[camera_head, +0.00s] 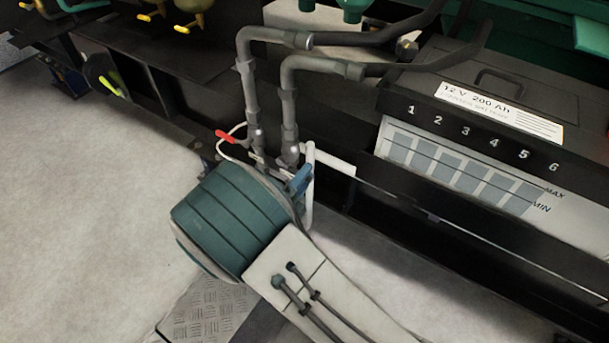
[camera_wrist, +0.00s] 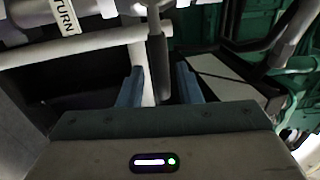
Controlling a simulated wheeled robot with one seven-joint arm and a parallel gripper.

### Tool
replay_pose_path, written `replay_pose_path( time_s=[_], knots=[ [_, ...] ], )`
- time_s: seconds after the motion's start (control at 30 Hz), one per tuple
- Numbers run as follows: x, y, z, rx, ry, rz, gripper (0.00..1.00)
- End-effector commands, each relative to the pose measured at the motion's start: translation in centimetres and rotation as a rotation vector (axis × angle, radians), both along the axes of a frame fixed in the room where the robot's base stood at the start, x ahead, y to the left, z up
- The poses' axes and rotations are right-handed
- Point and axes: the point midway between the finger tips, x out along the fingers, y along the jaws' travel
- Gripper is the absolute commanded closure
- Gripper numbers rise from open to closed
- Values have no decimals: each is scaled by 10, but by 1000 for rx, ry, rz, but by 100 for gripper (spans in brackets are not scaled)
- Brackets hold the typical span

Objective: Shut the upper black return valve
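In the wrist view a dark lever (camera_wrist: 156,48), which looks like the black return valve's handle, runs down from the pipework at the top into the space between my fingers. My gripper (camera_wrist: 160,72) is open, with one blue finger on each side of the lever and a small gap showing on both sides. A label reading "TURN" (camera_wrist: 63,15), partly cut off, is at the upper left. In the head view one blue finger of my gripper (camera_head: 299,180) shows beside the pipes; my wrist hides the black lever there.
In the head view a red lever (camera_head: 226,136) is left of two grey elbow pipes (camera_head: 247,85). A white pipe (camera_head: 331,161) runs close to my fingers. A large battery (camera_head: 470,125) stands at right behind a black rail. Open floor (camera_head: 90,220) lies at left.

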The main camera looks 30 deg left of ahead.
Motion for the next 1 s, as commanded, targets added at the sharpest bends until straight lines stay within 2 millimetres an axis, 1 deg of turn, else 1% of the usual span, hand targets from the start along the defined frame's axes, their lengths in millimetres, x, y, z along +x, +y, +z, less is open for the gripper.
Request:
replay_pose_path(
  time_s=[0.17, 0.4, 0.5, 0.6, 0.7, 0.8, 1.0],
  knots=[
    [-28, 3, -3, -3, 2, 5, 69],
    [-83, 6, -14, -2, 1, 5, 69],
    [-102, 7, -18, -2, 0, 5, 69],
    [-117, 9, -22, -1, 1, 4, 69],
    [-126, 9, -24, -1, 0, 4, 69],
    [-131, 9, -26, 0, 1, 2, 69],
    [-132, 9, -26, 0, 0, 2, 69]
  ],
)
